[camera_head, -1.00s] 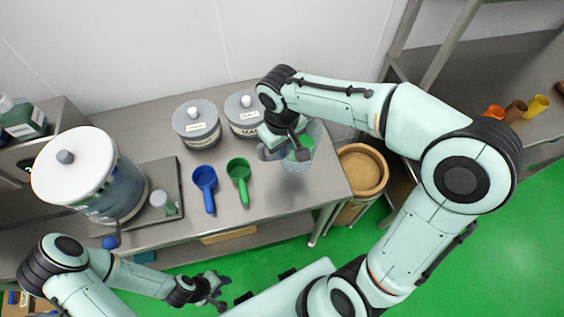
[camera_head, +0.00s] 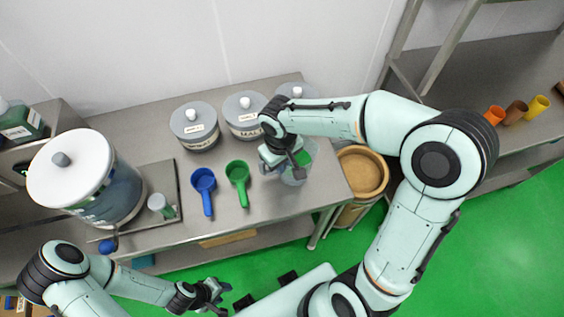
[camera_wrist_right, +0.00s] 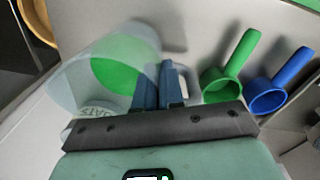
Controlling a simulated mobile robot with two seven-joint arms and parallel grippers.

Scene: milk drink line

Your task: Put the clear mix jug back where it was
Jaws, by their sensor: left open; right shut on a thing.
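The clear mix jug (camera_head: 308,157) is see-through with green showing inside it. It is at the right part of the steel worktop, and in the right wrist view it (camera_wrist_right: 75,78) fills the left side. My right gripper (camera_head: 290,163) is shut on the jug's handle, the blue fingers (camera_wrist_right: 160,88) closing on it in the wrist view. I cannot tell whether the jug's base touches the worktop. My right wrist partly covers the jug in the head view. My left gripper (camera_head: 212,293) is open and empty, in front of the worktop's front edge.
A blue scoop (camera_head: 203,181) and a green scoop (camera_head: 238,173) lie left of the jug. Lidded grey canisters (camera_head: 194,128) stand behind. A large white-lidded dispenser (camera_head: 95,190) stands left by a tray (camera_head: 172,187). A tan bin (camera_head: 362,172) stands beyond the right edge.

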